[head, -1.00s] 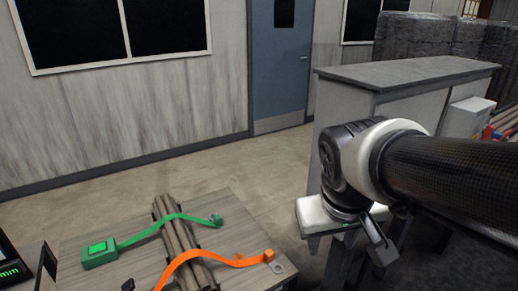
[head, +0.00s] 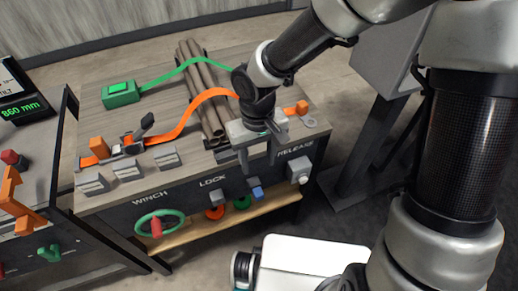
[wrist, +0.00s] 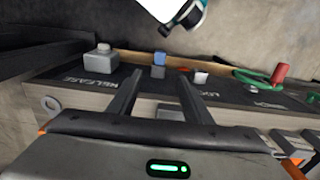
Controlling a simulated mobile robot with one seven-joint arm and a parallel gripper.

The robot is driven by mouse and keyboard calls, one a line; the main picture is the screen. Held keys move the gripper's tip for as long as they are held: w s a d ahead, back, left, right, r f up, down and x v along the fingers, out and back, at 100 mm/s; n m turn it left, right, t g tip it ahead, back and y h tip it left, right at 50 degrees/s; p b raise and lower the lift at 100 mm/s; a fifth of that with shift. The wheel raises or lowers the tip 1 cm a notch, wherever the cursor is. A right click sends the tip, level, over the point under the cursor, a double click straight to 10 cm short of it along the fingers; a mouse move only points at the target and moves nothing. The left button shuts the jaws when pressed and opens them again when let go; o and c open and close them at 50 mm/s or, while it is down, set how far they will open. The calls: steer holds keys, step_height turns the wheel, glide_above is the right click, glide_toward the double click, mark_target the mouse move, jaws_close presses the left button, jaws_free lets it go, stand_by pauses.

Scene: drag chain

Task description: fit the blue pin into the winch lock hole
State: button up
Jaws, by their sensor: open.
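The blue pin (head: 257,191) shows on the dark front panel of the bench, between the words LOCK and RELEASE. In the wrist view the blue pin (wrist: 160,57) stands beyond my fingertips, between them, with a grey block against it. My gripper (head: 260,162) is over the bench's front edge, pointing down, open and empty. It also shows in the wrist view (wrist: 158,85). A small grey block (head: 216,197) sits below the word LOCK. I cannot make out the lock hole itself.
The green winch wheel (head: 160,222) with a red handle is at the panel's left. A grey release knob (head: 299,169) is at its right. Orange and green straps cross a pipe bundle (head: 203,90) on the bench. A shelf (head: 190,243) runs below the panel.

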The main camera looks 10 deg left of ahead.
mark_target(261, 196)
step_height(261, 196, down, 15)
steer(key=b, duration=0.5)
steer(key=shift+r, duration=0.1)
jaws_close()
steer(key=shift+s+d, duration=0.2)
steer(key=shift+s, duration=0.05)
steer(key=shift+s+d+b, duration=0.45)
steer(key=shift+s, duration=0.3)
steer(key=shift+s, duration=0.1)
steer(key=shift+s+d, duration=0.5)
steer(key=shift+s, duration=0.2)
steer(key=shift+s+b, duration=0.1)
steer(key=shift+b, duration=0.2)
